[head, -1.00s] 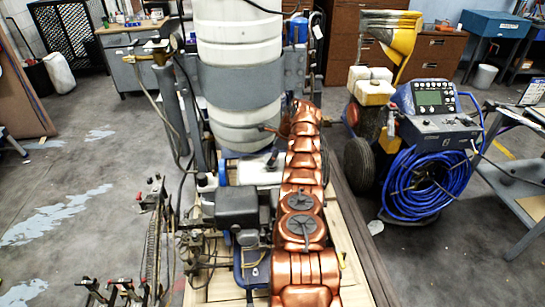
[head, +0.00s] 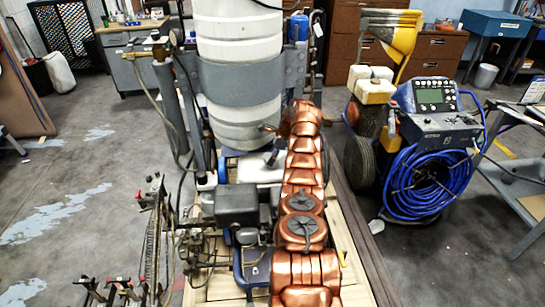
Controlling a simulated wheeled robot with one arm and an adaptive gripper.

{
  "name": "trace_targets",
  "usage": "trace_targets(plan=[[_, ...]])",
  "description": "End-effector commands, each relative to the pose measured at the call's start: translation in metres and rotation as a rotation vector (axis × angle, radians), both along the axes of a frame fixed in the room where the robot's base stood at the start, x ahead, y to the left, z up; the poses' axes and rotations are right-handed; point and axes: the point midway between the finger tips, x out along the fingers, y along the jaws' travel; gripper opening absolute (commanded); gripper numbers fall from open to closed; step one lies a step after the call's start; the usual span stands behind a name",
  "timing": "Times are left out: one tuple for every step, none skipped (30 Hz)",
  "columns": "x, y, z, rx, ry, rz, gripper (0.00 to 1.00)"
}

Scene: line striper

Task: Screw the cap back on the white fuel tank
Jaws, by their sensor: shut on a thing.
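The white fuel tank (head: 258,173) sits on the machine in front of me, below the large white drum, partly covered by my copper-coloured arm. A small dark part of my gripper (head: 273,157) shows just left of the arm, at the top of the tank. The rest of the gripper is hidden behind the arm. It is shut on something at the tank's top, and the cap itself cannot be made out. Whether the cap touches the filler neck cannot be told from this view.
A large white drum (head: 238,50) with a grey band stands behind the tank. A black engine part (head: 237,205) lies in front of it. Hoses and posts rise on the left. A cart with a coiled blue hose (head: 432,180) stands right. The floor at left is mostly open.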

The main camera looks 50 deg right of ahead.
Motion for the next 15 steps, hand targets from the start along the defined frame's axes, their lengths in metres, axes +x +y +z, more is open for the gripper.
trace_targets(plan=[[0.0, -0.0002, 0.0001, 0.0, 0.0, 0.0, 0.26], [0.0, -0.0002, 0.0001, 0.0, 0.0, 0.0, 0.26], [-0.0001, -0.0002, -0.0002, 0.0, 0.0, 0.0, 0.26], [-0.0001, -0.0001, -0.0004, 0.0, 0.0, 0.0, 0.26], [-0.0001, -0.0001, -0.0008, 0.0, 0.0, 0.0, 0.26], [-0.0002, -0.0001, -0.0014, 0.0, 0.0, 0.0, 0.26], [-0.0001, -0.0001, -0.0019, 0.0, 0.0, 0.0, 0.26], [-0.0001, -0.0001, -0.0025, 0.0, 0.0, 0.0, 0.26], [-0.0002, -0.0001, -0.0034, 0.0, 0.0, 0.0, 0.26], [-0.0002, -0.0001, -0.004, 0.0, 0.0, 0.0, 0.26], [-0.0002, -0.0001, -0.0047, 0.0, 0.0, 0.0, 0.26], [-0.0002, -0.0002, -0.0056, 0.0, 0.0, 0.0, 0.26], [-0.0002, -0.0002, -0.0062, 0.0, 0.0, 0.0, 0.26], [-0.0003, -0.0002, -0.0068, 0.0, 0.0, 0.0, 0.26], [-0.0003, -0.0002, -0.0076, 0.0, 0.0, 0.0, 0.26]])
